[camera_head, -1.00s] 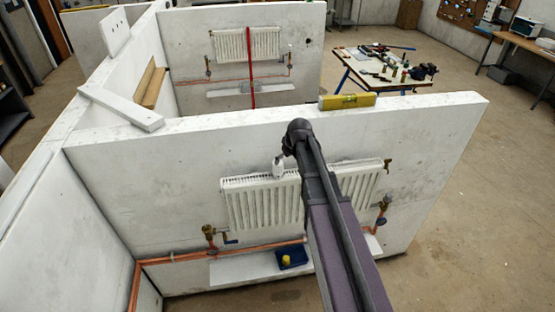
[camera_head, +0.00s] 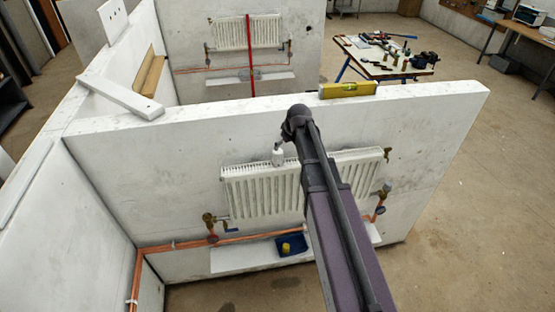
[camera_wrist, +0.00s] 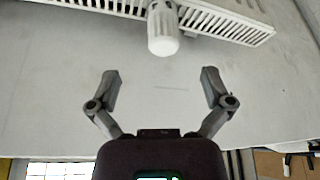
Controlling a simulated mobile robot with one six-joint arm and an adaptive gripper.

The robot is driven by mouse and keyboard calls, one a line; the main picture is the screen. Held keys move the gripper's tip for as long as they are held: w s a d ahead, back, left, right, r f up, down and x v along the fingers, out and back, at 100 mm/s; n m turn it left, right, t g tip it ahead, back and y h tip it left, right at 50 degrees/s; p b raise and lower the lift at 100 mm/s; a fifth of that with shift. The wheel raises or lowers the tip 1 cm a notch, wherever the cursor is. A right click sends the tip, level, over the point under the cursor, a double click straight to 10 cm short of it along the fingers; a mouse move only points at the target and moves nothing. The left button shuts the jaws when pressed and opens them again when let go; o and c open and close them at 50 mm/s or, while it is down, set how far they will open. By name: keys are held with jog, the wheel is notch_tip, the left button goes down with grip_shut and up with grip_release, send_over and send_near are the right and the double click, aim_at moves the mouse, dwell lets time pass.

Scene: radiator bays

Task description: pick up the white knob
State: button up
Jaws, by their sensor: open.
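The white knob (camera_wrist: 163,30) is a ribbed white cylinder at the top edge of the white radiator (camera_wrist: 228,22) in the wrist view. In the head view the knob (camera_head: 278,157) shows at the radiator's (camera_head: 240,192) top edge, just left of my arm. My gripper (camera_wrist: 160,88) is open and empty, its two fingers spread wide. The knob lies beyond the fingertips, roughly in line with the gap between them and apart from them. In the head view my arm hides part of the radiator, and the fingers cannot be made out clearly.
The radiator hangs on a white partition wall (camera_head: 150,180). A yellow spirit level (camera_head: 347,89) lies on the wall's top. Below are copper pipes (camera_head: 180,244), valves and a blue tray (camera_head: 291,246) on a white ledge. A tool table (camera_head: 385,60) stands behind.

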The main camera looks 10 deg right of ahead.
aim_at(278, 160)
jog(key=shift+b+x, duration=3)
jog(key=shift+x, duration=0.6)
jog(key=shift+b+x, duration=2.4)
jog(key=shift+x, duration=0.2)
jog(key=shift+s+a, duration=0.1)
jog(key=shift+s, duration=0.05)
jog(key=c, duration=1.3)
